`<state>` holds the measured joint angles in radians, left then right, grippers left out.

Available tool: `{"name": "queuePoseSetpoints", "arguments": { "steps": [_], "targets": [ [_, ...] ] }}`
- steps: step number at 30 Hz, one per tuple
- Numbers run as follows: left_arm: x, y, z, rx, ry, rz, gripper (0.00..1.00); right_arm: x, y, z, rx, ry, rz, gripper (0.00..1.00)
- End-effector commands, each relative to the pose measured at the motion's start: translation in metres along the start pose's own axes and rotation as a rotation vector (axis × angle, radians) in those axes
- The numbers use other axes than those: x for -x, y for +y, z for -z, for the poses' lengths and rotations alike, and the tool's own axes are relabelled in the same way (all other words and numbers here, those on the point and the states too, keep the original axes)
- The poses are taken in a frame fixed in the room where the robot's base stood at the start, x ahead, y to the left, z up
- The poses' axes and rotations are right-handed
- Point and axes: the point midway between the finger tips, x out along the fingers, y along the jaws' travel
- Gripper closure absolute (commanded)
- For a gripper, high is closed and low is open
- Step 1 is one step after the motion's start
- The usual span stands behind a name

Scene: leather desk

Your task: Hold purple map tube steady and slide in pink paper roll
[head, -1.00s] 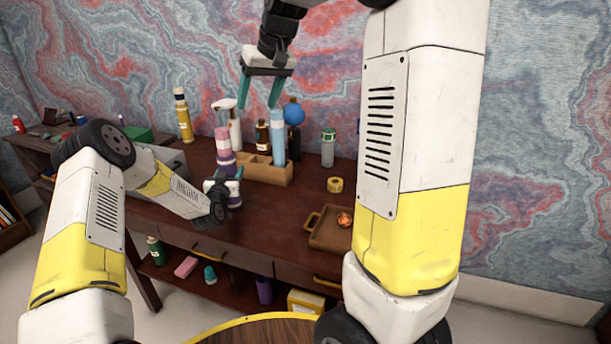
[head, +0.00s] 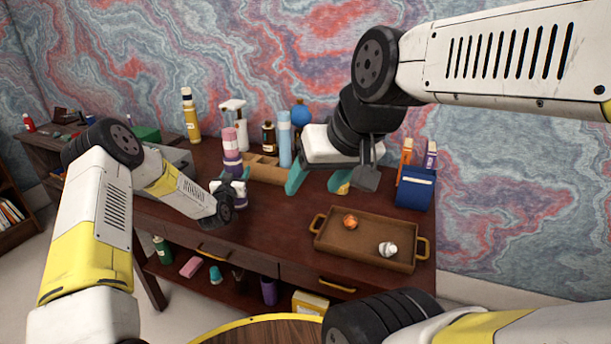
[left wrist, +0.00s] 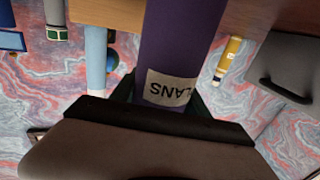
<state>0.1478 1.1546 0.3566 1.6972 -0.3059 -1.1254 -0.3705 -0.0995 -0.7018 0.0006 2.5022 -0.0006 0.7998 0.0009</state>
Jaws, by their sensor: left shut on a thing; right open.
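The purple map tube (head: 233,169) stands upright on the desk's left half. The pink paper roll (head: 229,139) sticks up out of its top; how deep it sits is hidden. My left gripper (head: 230,188) is shut around the tube low down. In the left wrist view the purple tube (left wrist: 183,45) lies between the fingers, with a white lettered label just above the gripper; the pink roll is not seen there. My right gripper (head: 318,183) is open and empty, above the desk to the right of the tube, apart from it and the roll.
A wooden organizer (head: 265,171) stands behind the tube, with a light blue roll (head: 284,140) upright by it. Bottles stand at the back. A brown tray (head: 343,250) holds two small crumpled items. A blue holder (head: 415,190) is at right. The desk front centre is clear.

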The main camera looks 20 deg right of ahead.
Motion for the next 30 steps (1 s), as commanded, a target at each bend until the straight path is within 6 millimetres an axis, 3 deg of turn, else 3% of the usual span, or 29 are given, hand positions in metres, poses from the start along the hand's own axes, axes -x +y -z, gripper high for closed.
{"name": "queuePoseSetpoints", "arguments": {
  "steps": [8,9,12,23,30],
  "targets": [
    [0.000,0.000,0.001,0.000,0.002,0.000,0.88,0.000,0.000,0.001,0.000,0.000,0.000,0.37],
    [0.000,0.000,0.001,0.000,0.002,0.000,0.43,0.000,0.000,0.001,0.000,0.000,0.000,0.37],
    [0.000,0.000,0.001,0.000,0.002,0.000,0.23,0.000,0.000,0.001,0.000,0.000,0.001,0.37],
    [0.002,0.000,0.000,0.000,0.001,0.000,0.21,0.000,0.000,0.001,0.000,0.000,0.001,0.37],
    [0.038,0.000,0.000,0.000,-0.003,-0.001,0.21,0.000,0.000,0.001,0.000,0.000,0.001,0.37]
  ]
}}
